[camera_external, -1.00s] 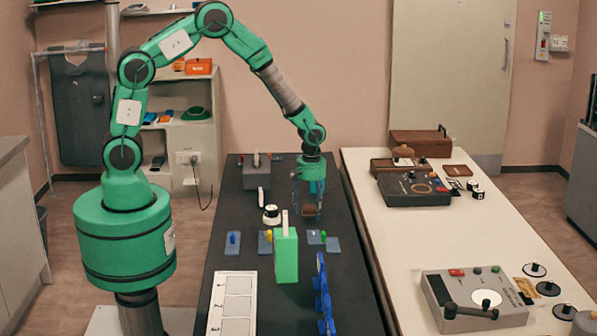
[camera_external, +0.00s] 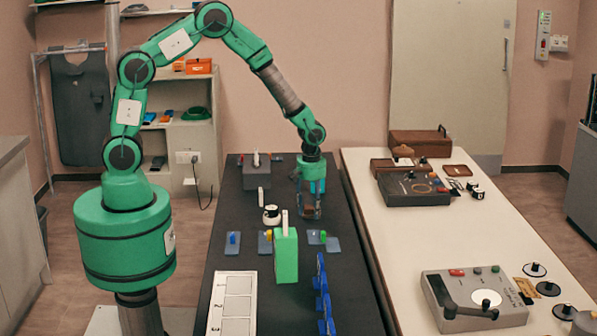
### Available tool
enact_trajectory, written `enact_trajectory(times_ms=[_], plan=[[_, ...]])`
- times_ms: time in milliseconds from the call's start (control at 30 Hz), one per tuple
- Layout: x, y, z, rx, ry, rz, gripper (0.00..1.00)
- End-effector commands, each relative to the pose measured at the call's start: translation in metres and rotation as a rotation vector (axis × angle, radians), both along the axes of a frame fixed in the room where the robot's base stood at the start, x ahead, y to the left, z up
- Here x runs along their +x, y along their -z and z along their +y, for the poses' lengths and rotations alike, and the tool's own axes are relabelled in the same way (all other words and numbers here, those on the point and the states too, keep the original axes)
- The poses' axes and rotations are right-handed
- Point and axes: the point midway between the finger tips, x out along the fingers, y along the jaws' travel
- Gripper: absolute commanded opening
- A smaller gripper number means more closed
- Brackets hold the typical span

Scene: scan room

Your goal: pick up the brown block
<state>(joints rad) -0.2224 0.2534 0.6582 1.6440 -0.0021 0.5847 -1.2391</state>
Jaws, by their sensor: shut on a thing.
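My gripper (camera_external: 311,211) points down over the black table, behind the green box. It is shut on the brown block (camera_external: 308,197), which shows only as a small dark brown patch between the fingers. The fingers hide much of the block. I cannot tell whether its underside touches the table.
The black table (camera_external: 255,213) carries a green box (camera_external: 286,257), blue upright pieces (camera_external: 322,292), a white numbered tray (camera_external: 232,303) and a round white-and-black item (camera_external: 271,214). A white table (camera_external: 440,235) with control boxes stands to the right.

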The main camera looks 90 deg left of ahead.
Motion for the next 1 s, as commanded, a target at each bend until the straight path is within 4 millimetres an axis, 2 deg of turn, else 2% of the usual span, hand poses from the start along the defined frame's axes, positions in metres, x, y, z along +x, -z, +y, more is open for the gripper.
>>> enact_trajectory(times_ms=[267, 800, 1000], plan=[[0.000, -0.010, 0.000, 0.000, 0.000, -0.001, 0.20], [0.001, -0.085, 0.000, 0.001, -0.001, 0.000, 0.20], [0.000, -0.099, 0.000, 0.001, -0.001, 0.001, 0.20]])
